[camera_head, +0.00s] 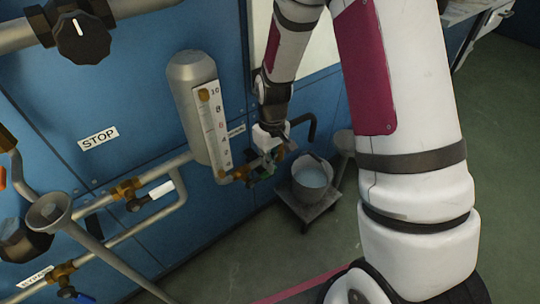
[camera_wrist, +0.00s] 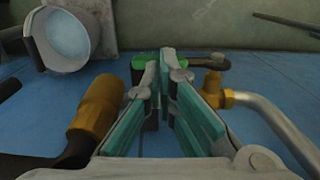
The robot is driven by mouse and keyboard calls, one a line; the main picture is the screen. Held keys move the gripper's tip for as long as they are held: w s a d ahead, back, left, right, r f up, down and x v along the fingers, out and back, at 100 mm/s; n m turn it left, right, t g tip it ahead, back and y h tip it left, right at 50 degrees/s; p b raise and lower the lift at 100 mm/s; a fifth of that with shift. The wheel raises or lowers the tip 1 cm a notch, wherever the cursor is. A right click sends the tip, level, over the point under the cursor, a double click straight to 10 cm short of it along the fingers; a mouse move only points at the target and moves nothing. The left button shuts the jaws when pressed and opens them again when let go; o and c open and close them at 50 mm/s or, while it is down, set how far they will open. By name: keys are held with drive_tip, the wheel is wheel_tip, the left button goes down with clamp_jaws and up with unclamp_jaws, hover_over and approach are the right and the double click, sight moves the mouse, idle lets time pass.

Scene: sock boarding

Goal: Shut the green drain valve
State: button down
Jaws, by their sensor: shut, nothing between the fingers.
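The green drain valve (camera_head: 264,172) is low on the wall piping, below the grey cylinder with the scale, and is mostly hidden by my gripper (camera_head: 272,152) in the head view. In the wrist view its green handle (camera_wrist: 144,61) lies across, just beyond my fingertips, with green showing on both sides of them. My gripper, with teal finger pads (camera_wrist: 167,72), is shut with nothing between the fingers. The fingertips are at or very near the handle; I cannot tell whether they touch it. The valve's exact angle is unclear.
A bucket (camera_head: 312,183) with pale liquid stands on a low stand (camera_head: 316,210) beside the valve. The scaled grey cylinder (camera_head: 193,70) is above. A brass fitting (camera_wrist: 213,88) with a grey pipe and an amber cylindrical part (camera_wrist: 98,104) flank my fingers. Open floor lies to the right.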

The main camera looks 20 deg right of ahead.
drive_tip(key=shift+f, duration=0.5)
drive_tip(key=shift+w+d+f, duration=0.1)
drive_tip(key=shift+d+f, duration=0.1)
drive_tip(key=shift+f, duration=0.25)
idle(0.5)
drive_tip(key=shift+d+f+b, duration=0.15)
drive_tip(key=shift+f, duration=0.55)
drive_tip(key=shift+d+f+b, duration=0.1)
drive_tip(key=shift+f+b, duration=0.05)
drive_tip(key=shift+f, duration=0.55)
drive_tip(key=shift+w, duration=0.1)
drive_tip(key=w+d+r+p, duration=0.2)
drive_tip(key=d+r+p, duration=0.4)
drive_tip(key=r, duration=0.6)
drive_tip(key=shift+d, duration=0.35)
